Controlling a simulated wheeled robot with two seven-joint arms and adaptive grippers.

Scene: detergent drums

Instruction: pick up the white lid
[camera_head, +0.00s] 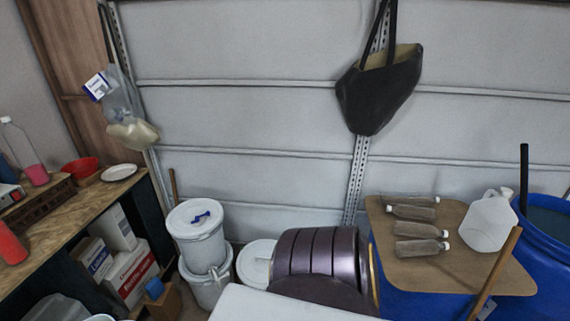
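Neither of my grippers shows in the head view. Several white round things could be the lid. A white lid (195,217) with a small blue object on it tops the upper of two stacked white buckets, left of the middle. A round white lid-like disc (257,262) is low down, right of these buckets and partly hidden by a dark purple ribbed barrel shape (319,252). A small white disc (119,172) lies on the wooden bench at the left. I cannot tell which one is the task's lid.
The wooden bench (75,222) holds bottles and a red bowl (82,167), with boxes below. At right, a brown board (458,266) carries several bottles and a white jug (488,222) beside a blue drum (548,240). A dark bag (377,95) hangs on the wall.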

